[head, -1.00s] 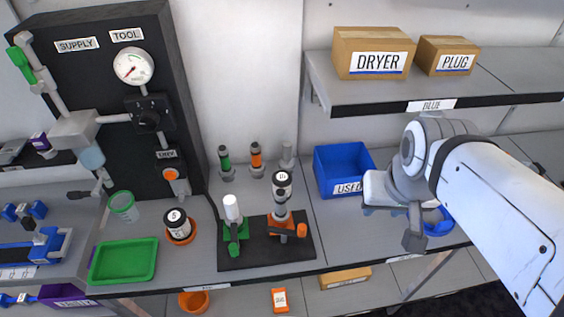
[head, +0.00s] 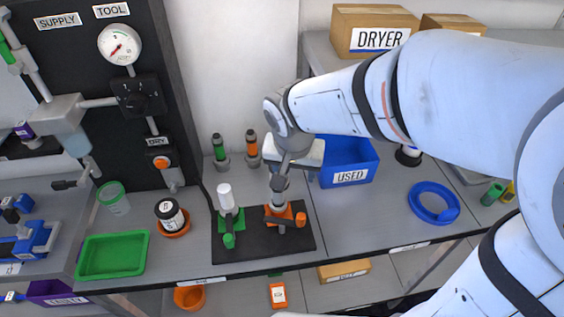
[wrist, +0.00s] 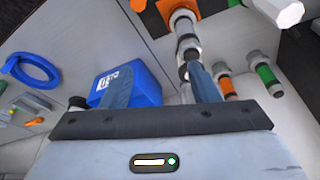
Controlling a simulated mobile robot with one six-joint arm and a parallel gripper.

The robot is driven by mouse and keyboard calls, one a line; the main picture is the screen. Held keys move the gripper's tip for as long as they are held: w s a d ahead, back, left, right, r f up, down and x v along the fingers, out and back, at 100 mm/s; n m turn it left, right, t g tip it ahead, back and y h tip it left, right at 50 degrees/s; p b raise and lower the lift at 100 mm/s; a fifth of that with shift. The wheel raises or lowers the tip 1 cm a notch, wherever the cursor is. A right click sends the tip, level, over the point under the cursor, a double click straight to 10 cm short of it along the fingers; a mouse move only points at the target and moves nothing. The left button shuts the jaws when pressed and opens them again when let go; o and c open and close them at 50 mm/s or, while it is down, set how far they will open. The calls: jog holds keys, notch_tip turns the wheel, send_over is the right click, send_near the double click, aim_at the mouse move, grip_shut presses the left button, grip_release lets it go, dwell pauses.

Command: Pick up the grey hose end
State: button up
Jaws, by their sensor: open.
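The grey hose end is hidden behind my gripper (head: 279,184) in the head view. In the wrist view a small grey upright piece (wrist: 187,93), likely the grey hose end, shows beside the right finger and is partly covered. The green hose end (head: 219,150) and the orange hose end (head: 252,149) stand to its left against the back wall; they also show in the wrist view. My gripper is open and empty, in front of the back wall, near the top of the canister (wrist: 186,50) on the orange stand (head: 286,215).
The black base (head: 240,247) carries the orange stand and a green stand (head: 230,222) with a white cylinder. The blue USED bin (head: 347,168) is close to the gripper's right. The DRYER box (head: 373,30) sits on the shelf above. A blue ring (head: 434,202) lies right.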

send_over(278, 196)
notch_tip(278, 196, down, 3)
jog(key=p+x, duration=0.1)
jog(key=x, duration=0.6)
jog(key=shift+w+a, duration=0.1)
jog(key=shift+c, duration=0.2)
grip_shut()
